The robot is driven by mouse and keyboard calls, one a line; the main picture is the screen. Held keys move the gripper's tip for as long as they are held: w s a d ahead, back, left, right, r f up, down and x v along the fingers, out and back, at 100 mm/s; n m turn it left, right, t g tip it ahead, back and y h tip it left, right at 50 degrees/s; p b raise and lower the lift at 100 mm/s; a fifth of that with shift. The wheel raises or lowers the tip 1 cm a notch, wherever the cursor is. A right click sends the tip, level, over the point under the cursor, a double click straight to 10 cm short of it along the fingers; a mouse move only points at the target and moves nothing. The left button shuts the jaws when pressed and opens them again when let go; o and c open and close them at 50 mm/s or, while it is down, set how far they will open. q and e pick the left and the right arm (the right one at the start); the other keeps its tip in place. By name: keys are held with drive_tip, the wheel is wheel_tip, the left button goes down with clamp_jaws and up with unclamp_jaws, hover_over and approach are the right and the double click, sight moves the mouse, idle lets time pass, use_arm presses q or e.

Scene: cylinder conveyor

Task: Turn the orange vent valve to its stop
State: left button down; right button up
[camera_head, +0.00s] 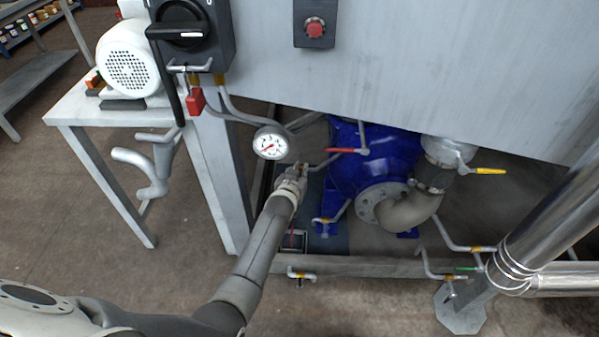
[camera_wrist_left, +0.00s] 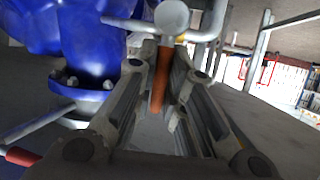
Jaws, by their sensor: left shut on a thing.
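In the left wrist view the orange vent valve handle (camera_wrist_left: 158,82) sits between the two fingers of my left gripper (camera_wrist_left: 166,75). It hangs from a grey valve body with a round end (camera_wrist_left: 172,16). In the head view my left gripper (camera_head: 295,173) reaches in beside the blue pump (camera_head: 372,165), just below the pressure gauge (camera_head: 270,146). The gripper is shut on the handle and mostly hides it in that view. How far the valve is turned cannot be told. My right gripper is not in view.
A red-handled valve (camera_head: 341,150) is close right of my gripper. A yellow handle (camera_head: 489,171) and a green handle (camera_head: 468,268) are farther right. A steel panel (camera_head: 420,65) overhangs the pump. A small grey table (camera_head: 100,112) stands left, with open floor in front.

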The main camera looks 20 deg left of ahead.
use_arm(q)
drive_tip(key=shift+f, duration=0.1)
drive_tip(key=c, duration=1.5)
unclamp_jaws()
drive_tip(key=shift+d, duration=0.1)
drive_tip(key=shift+s, duration=0.1)
drive_tip(key=shift+v, duration=5.95)
